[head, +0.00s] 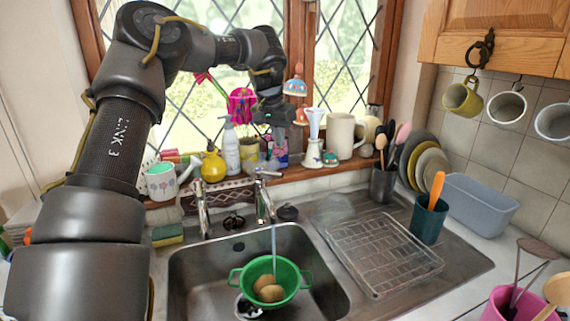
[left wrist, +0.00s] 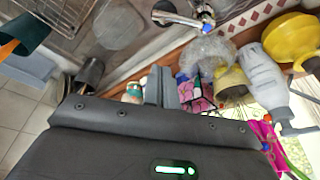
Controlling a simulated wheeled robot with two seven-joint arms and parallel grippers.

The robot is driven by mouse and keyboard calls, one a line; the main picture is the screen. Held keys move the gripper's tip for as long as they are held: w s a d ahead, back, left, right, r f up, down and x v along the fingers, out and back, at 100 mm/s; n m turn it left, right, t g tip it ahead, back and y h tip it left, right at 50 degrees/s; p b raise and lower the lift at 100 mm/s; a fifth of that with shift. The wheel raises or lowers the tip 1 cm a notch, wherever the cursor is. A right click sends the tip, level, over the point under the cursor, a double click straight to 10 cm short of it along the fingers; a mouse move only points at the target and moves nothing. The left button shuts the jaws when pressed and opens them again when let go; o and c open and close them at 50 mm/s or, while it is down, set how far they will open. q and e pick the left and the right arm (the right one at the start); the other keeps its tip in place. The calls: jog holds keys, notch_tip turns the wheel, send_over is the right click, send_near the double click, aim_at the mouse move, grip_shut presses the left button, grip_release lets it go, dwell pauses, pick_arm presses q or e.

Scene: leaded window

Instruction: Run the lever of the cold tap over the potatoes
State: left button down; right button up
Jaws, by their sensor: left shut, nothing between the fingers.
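Two chrome taps stand behind the sink, a left tap (head: 203,210) and a right tap (head: 264,198) with a lever (head: 267,174) on top. A stream of water (head: 273,240) falls from the right tap to the green colander (head: 248,276). Brown potatoes (head: 267,288) lie in the colander, in the sink. My left gripper (head: 281,132) is shut and empty, pointing down above the windowsill, higher than the right tap and apart from it. Its fingers (left wrist: 161,87) show in the left wrist view, where chrome tap parts (left wrist: 180,17) appear at the top. My right gripper is out of view.
The sill behind the taps is crowded with a yellow bottle (head: 213,165), a white spray bottle (head: 231,150), a cream mug (head: 341,135) and ornaments. A wire rack (head: 385,255) lies on the drainer. A sponge (head: 168,235) sits left of the taps.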

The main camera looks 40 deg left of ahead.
pick_arm(q)
notch_tip(320, 180, down, 8)
jog(key=p, duration=0.4)
jog(key=shift+s+d+f+p, duration=0.25)
jog(key=shift+s+d+p, duration=0.1)
jog(key=shift+s+d, duration=0.05)
dwell(0.3)
jog(key=shift+s+a, duration=0.1)
jog(key=shift+s, duration=0.05)
